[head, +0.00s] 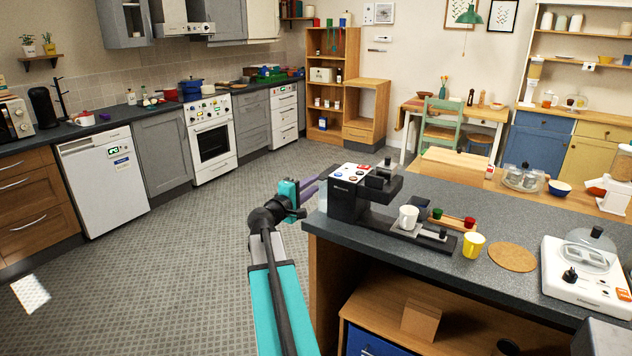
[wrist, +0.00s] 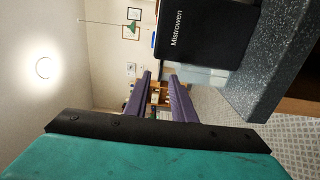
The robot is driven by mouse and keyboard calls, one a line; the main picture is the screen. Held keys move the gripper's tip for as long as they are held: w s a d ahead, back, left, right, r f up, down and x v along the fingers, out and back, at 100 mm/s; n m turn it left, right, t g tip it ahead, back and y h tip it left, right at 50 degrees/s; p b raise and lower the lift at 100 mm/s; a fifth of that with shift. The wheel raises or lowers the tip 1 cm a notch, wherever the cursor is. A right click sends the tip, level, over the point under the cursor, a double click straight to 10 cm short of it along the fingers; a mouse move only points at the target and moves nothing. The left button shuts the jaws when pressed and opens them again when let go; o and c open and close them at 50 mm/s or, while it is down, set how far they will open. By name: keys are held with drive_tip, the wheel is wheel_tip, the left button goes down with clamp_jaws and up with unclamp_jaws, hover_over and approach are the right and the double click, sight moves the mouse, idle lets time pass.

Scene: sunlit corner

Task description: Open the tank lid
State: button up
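The black coffee machine (head: 345,203), marked Mistrowen, stands at the near left corner of the grey counter. A dark, glossy part with a small top piece (head: 383,173) sits at its back right. It may be the tank with its lid down, but it is too small to tell. My gripper (head: 314,186), with purple fingers, is left of the machine, apart from it, beyond the counter's edge. In the wrist view, my gripper (wrist: 160,80) is open and empty, and the machine's black side (wrist: 205,32) shows beside the fingers.
A yellow mug (head: 473,245), a cork mat (head: 512,257) and a wooden holder with red and green pieces (head: 452,221) are to the right. The counter (head: 375,240) has its edge close to my arm. The floor at left is clear.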

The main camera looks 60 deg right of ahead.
sight(320, 180)
drive_tip(key=shift+d, duration=1.55)
clamp_jaws()
idle(0.4)
